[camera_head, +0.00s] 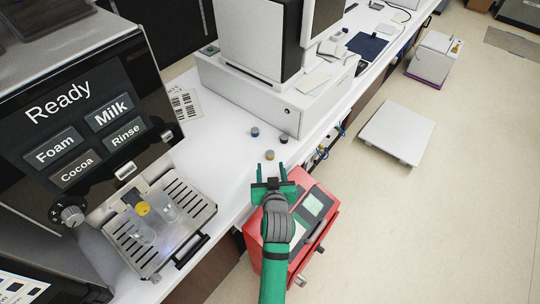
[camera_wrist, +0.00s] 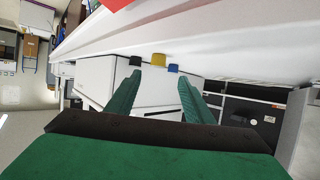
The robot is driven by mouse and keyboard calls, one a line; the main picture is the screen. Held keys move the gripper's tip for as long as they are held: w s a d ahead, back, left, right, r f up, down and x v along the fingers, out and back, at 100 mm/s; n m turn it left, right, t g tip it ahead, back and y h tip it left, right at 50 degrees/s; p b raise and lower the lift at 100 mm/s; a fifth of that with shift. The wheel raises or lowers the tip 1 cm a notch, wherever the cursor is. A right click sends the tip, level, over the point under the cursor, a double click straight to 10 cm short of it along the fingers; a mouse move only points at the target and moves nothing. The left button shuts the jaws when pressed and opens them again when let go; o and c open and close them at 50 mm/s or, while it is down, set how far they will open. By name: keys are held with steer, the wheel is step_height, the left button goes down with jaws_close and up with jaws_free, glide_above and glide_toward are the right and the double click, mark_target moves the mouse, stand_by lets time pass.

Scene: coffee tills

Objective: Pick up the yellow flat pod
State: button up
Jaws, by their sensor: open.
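The yellow flat pod (camera_head: 269,155) stands on the white counter just beyond my gripper (camera_head: 270,169) in the head view. A blue-grey pod (camera_head: 255,132) and a black pod (camera_head: 284,139) stand a little farther back. My gripper is open and empty, its green fingers pointing at the yellow pod. The wrist view is turned over, with the counter at the top. There the yellow pod (camera_wrist: 158,59) shows beyond and between the fingertips of my gripper (camera_wrist: 160,77), apart from them. The black pod (camera_wrist: 136,60) is left of it and the blue pod (camera_wrist: 173,68) right.
A coffee machine (camera_head: 85,120) with a drip tray (camera_head: 190,228) holding clear cups and a yellow item (camera_head: 143,208) stands left. A white till base (camera_head: 250,92) stands behind the pods. Paper sheets (camera_head: 185,104) lie left.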

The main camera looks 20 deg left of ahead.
mark_target(270, 155)
steer(key=x, duration=0.8)
steer(key=shift+w+d, duration=0.15)
steer(key=shift+w, duration=0.2)
steer(key=shift+w+d+f, duration=0.1)
steer(key=shift+d, duration=0.15)
steer(key=shift+a, duration=0.25)
steer(key=c, duration=0.3)
steer(key=shift+s, duration=0.2)
steer(key=c, duration=0.8)
